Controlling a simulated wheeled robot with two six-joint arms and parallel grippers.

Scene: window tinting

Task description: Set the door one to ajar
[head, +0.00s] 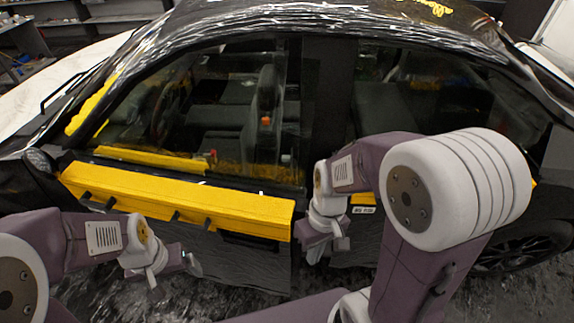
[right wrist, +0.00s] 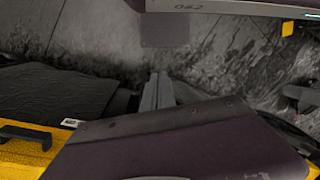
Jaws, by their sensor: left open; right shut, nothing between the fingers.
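The car's front door (head: 180,200), black with a yellow upper band, is in the middle left of the head view. Its rear edge appears to stand a little out from the car body, with a dark gap beside it. My right gripper (head: 326,250) is shut and empty, just right of that edge; I cannot tell whether it touches the door. My left gripper (head: 188,262) is open, low in front of the door's outer face and apparently apart from it. In the right wrist view, a yellow band with a black handle (right wrist: 28,136) shows at the left.
The rear door window (head: 440,95) and a rear wheel (head: 510,250) lie to the right, partly behind my right arm. The side mirror (head: 38,160) is at the front door's left end. Shelves (head: 22,45) stand at the back left. Bare grey floor (right wrist: 110,50) shows beside the car.

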